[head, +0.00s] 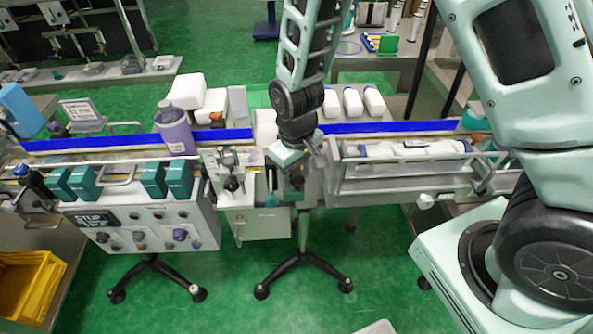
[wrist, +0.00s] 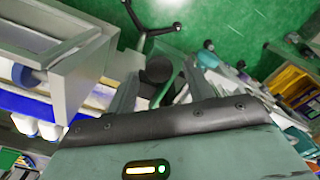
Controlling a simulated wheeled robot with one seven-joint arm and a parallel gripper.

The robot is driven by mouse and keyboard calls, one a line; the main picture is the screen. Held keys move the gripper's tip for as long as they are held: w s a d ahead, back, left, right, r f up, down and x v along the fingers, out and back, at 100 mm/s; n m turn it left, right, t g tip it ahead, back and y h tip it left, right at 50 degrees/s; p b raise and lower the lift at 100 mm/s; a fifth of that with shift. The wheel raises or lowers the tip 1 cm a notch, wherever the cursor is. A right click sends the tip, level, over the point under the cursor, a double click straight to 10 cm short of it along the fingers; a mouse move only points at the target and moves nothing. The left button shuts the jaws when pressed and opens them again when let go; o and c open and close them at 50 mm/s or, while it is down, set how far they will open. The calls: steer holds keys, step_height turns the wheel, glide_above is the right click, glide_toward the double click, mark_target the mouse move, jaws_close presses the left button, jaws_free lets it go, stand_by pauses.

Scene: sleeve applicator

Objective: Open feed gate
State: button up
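My gripper (head: 300,163) hangs over the conveyor line in the head view, between the small clamp-like unit (head: 232,170) on its left and the clear-fronted guarded box (head: 400,168) on its right. In the wrist view the two fingers of my gripper (wrist: 158,88) stand apart. A dark round knob-like part (wrist: 157,68) and a green part (wrist: 172,82) show between or just beyond them; I cannot tell whether the fingers touch these. No part is clearly marked as the feed gate, and my wrist hides much of the spot below it.
A purple bottle (head: 175,128) stands on the conveyor to the left. The control box (head: 150,222) with knobs and teal blocks is at front left. White bottles (head: 352,102) stand behind the line. A yellow crate (head: 30,285) is at lower left. Green floor is open in front.

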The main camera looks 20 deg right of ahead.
step_height(320, 180, up, 17)
steer(key=b, duration=0.2)
steer(key=shift+r, duration=0.2)
stand_by(0.4)
steer(key=s+a+n, duration=0.1)
steer(key=s, duration=0.8)
steer(key=s+a+f+n, duration=0.1)
steer(key=s+a+n, duration=0.1)
steer(key=s, duration=0.8)
steer(key=shift+s+a+n+y, duration=0.2)
steer(key=shift+a+n+y, duration=0.05)
steer(key=shift+n+y, duration=0.05)
stand_by(1.1)
